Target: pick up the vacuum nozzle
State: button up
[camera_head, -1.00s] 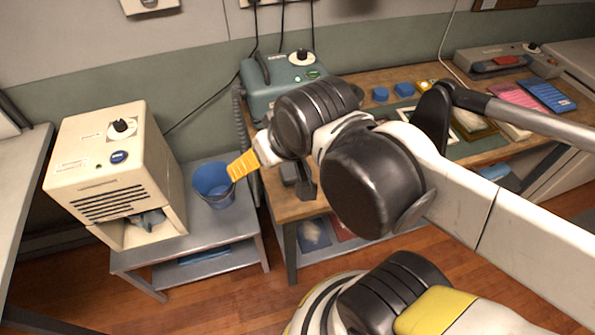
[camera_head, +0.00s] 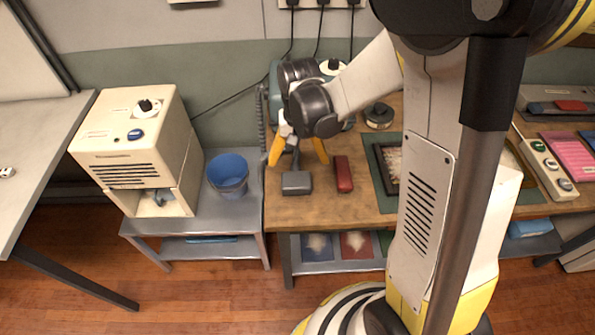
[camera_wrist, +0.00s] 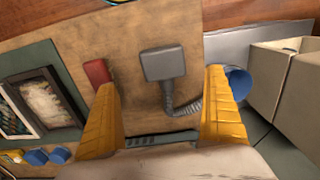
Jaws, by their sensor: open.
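The vacuum nozzle is a flat grey head (camera_head: 297,182) on the wooden bench near its front left edge, with a ribbed hose running back from it. In the wrist view the nozzle (camera_wrist: 163,64) lies between my fingers and beyond their tips, with the hose (camera_wrist: 182,106) curving toward my palm. My gripper (camera_head: 297,160) has two yellow fingers spread apart, above the bench and just behind the nozzle head. In the wrist view my gripper (camera_wrist: 165,85) is open and empty. The nozzle appears untouched. My arm partly hides the grey-green machine (camera_head: 275,88) behind.
A red block (camera_head: 343,174) lies just right of the nozzle. A framed picture (camera_head: 388,165) lies further right. A blue bucket (camera_head: 228,175) and a cream machine (camera_head: 140,150) stand on the lower metal table at left. A round dark tin (camera_head: 378,115) stands behind.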

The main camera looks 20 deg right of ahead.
aim_at(296, 179)
jog(key=f+b, duration=0.1)
jog(key=f, duration=0.2)
jog(key=f+b, duration=0.1)
jog(key=f, duration=0.2)
jog(key=f+b, duration=0.2)
jog(key=f, duration=0.1)
jog(key=shift+w+a+f, duration=0.2)
jog(key=shift+a+f, duration=0.1)
jog(key=shift+f, duration=0.05)
jog(key=shift+r, duration=0.1)
jog(key=c, duration=1.4)
notch_tip(296, 179, up, 4)
jog(key=shift+r+p, duration=0.15)
jog(key=shift+p, duration=1)
jog(key=s+d+r+p, duration=0.1)
jog(key=s+d+r, duration=0.1)
jog(key=s, duration=0.1)
jog(key=s+d+r+p, duration=0.1)
jog(key=s+d+r, duration=0.1)
jog(key=s+d, duration=0.1)
jog(key=s+d+r+p, duration=0.1)
jog(key=s+d+r, duration=0.1)
jog(key=s, duration=0.1)
jog(key=shift+d+r+p, duration=0.35)
